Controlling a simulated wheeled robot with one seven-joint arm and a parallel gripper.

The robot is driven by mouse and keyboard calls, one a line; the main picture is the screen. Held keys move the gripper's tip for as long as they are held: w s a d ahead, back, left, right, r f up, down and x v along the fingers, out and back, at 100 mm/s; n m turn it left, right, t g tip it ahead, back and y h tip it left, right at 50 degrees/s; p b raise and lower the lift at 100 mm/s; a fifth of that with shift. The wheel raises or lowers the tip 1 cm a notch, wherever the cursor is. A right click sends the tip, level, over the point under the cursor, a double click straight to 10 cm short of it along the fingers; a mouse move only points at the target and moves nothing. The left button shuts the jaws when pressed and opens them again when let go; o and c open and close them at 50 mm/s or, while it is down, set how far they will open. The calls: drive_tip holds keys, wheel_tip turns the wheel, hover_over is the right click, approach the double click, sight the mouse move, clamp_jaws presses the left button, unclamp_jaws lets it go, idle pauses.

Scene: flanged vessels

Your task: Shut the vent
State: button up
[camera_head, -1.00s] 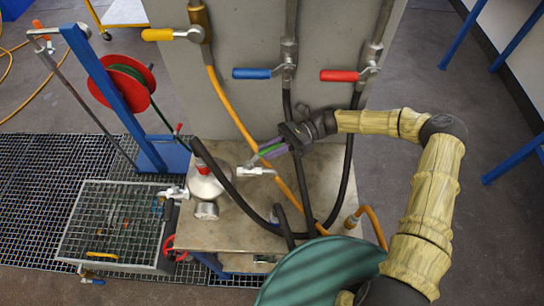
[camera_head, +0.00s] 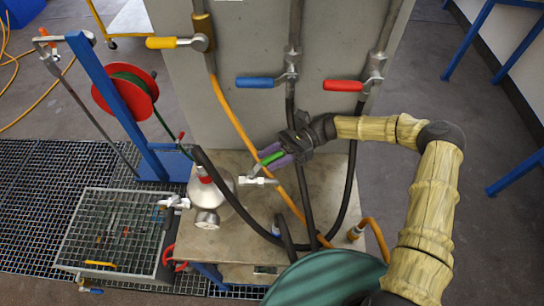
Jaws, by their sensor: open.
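A pale, bulbous flanged vessel (camera_head: 207,190) with a red band at its neck stands on the stone-topped bench. A small valve with a white lever (camera_head: 258,181) sits on its right side. Another small metal valve (camera_head: 174,203) is on its left side. I cannot tell for sure which valve is the vent. My gripper (camera_head: 268,163), with green and purple fingers, is open just above and behind the white lever, its fingers pointing down-left. I cannot tell whether they touch the lever. A black hose partly hides the vessel.
Yellow (camera_head: 174,43), blue (camera_head: 260,82) and red (camera_head: 343,86) valve handles are on the grey panel behind.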

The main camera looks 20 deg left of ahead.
sight(272, 156)
drive_tip(key=shift+r, duration=0.1)
wheel_tip(272, 156, up, 10)
drive_tip(key=shift+f+b, duration=0.1)
drive_tip(key=shift+b, duration=0.85)
